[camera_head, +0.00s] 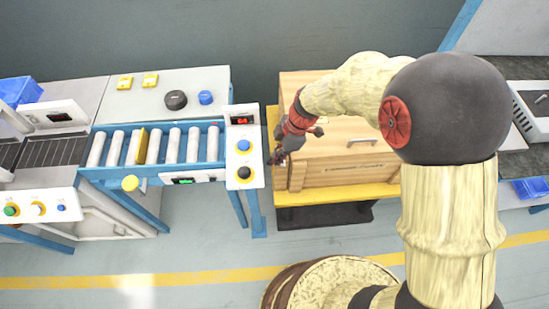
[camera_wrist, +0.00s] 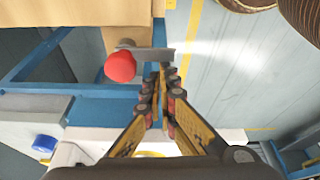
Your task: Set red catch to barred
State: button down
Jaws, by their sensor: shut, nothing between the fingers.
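The red catch shows in the wrist view as a round red knob (camera_wrist: 120,67) beside a flat grey bar (camera_wrist: 150,53). The bar lies across the end of a light wooden post (camera_wrist: 128,30). My gripper (camera_wrist: 161,70) is shut and empty, its fingertips close to the bar's right part and to the right of the knob. I cannot tell whether they touch the bar. In the head view my gripper (camera_head: 275,157) is at the left front of the wooden crate (camera_head: 345,170), and I cannot make out the catch there.
The crate stands on a yellow-topped stand (camera_head: 380,192). Left of it is a roller conveyor (camera_head: 192,145) with a control panel (camera_head: 244,158) carrying blue and black buttons, close to my gripper. A blue frame (camera_wrist: 100,92) runs beneath in the wrist view. Grey floor in front is open.

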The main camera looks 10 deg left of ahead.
aim_at(283, 165)
jog(key=shift+d+f+n+b, duration=0.1)
jog(key=shift+d+n+b, duration=0.1)
jog(key=shift+n+b, duration=0.25)
jog(key=d+n, duration=0.1)
jog(key=n, duration=0.1)
jog(key=n+g+h+b, duration=0.1)
jog(key=n, duration=0.1)
jog(key=d+n+b, duration=0.1)
jog(key=n, duration=0.1)
jog(key=shift+d+g, duration=0.35)
jog(key=shift+g, duration=0.05)
jog(key=shift+w+d, duration=0.55)
jog(key=shift+d, duration=0.3)
jog(key=shift+w+d, duration=0.1)
jog(key=shift+d, duration=0.1)
jog(key=shift+s+d, duration=0.3)
jog(key=shift+d, duration=0.35)
